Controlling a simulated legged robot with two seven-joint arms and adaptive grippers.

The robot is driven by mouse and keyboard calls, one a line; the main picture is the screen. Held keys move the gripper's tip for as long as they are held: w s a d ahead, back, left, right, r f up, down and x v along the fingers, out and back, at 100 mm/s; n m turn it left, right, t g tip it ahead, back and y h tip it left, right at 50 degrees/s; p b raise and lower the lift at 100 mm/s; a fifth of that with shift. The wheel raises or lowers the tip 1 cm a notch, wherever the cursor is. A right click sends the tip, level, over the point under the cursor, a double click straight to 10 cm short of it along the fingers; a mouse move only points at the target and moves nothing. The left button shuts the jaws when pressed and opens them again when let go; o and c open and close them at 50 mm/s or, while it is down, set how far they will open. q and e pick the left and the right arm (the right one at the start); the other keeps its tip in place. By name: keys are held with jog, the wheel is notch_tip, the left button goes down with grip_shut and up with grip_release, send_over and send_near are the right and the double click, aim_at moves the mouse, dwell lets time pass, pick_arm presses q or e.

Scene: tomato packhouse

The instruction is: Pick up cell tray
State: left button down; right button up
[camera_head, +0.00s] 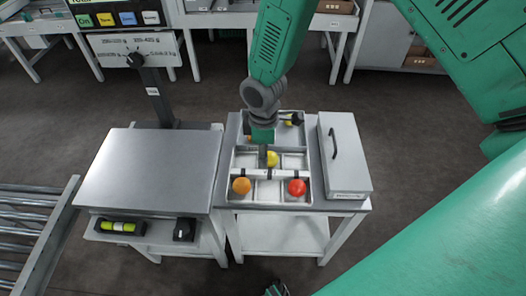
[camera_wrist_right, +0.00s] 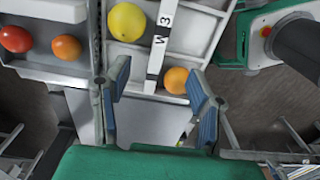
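A pale cell tray (camera_head: 313,194) lies on the grey table, with a white bar (camera_head: 285,174) across it. In the wrist view the bar (camera_wrist_right: 160,45) is marked W 3. An orange tomato (camera_head: 241,186) and a red tomato (camera_head: 297,187) sit on the near side of the bar, a yellow one (camera_head: 271,158) beyond it. My right gripper (camera_head: 263,163) points down over the tray. Its blue-padded fingers (camera_wrist_right: 155,100) are apart and empty, and the bar's end shows between them; their height above it is unclear. Only a dark tip, probably my left gripper (camera_head: 277,289), shows at the bottom edge.
A lidded box (camera_head: 345,155) with a black handle stands right of the trays. A scale platform (camera_head: 150,170) stands left. A roller conveyor (camera_head: 30,225) lies farther left.

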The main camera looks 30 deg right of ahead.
jog(key=o, duration=0.4)
jog(key=shift+o, duration=0.2)
jog(key=shift+d+r, duration=0.1)
jog(key=shift+r, duration=0.15)
notch_tip(320, 180, up, 10)
send_over(270, 172)
jog(key=w+a, duration=0.1)
jog(key=a, duration=0.1)
jog(key=shift+d+r, duration=0.2)
jog(key=shift+r, duration=0.25)
jog(key=c, duration=0.4)
jog(key=shift+s+f, duration=0.1)
jog(key=shift+f, duration=0.15)
jog(key=c, duration=0.7)
jog(key=f+b, duration=0.1)
jog(key=f, duration=0.4)
jog(key=f+b, duration=0.1)
jog(key=f, duration=0.3)
jog(key=d+f+b, duration=0.1)
jog(key=f, duration=0.4)
jog(key=shift+s+f+b, duration=0.35)
jog(key=shift+s+b, duration=0.05)
jog(key=shift+c, duration=0.6)
jog(key=shift+d+f+b, duration=0.15)
jog(key=shift+f+b, duration=0.1)
jog(key=shift+f, duration=1.35)
jog(key=shift+d+f+b, duration=0.15)
jog(key=shift+f+b, duration=0.05)
jog(key=shift+f, duration=1.35)
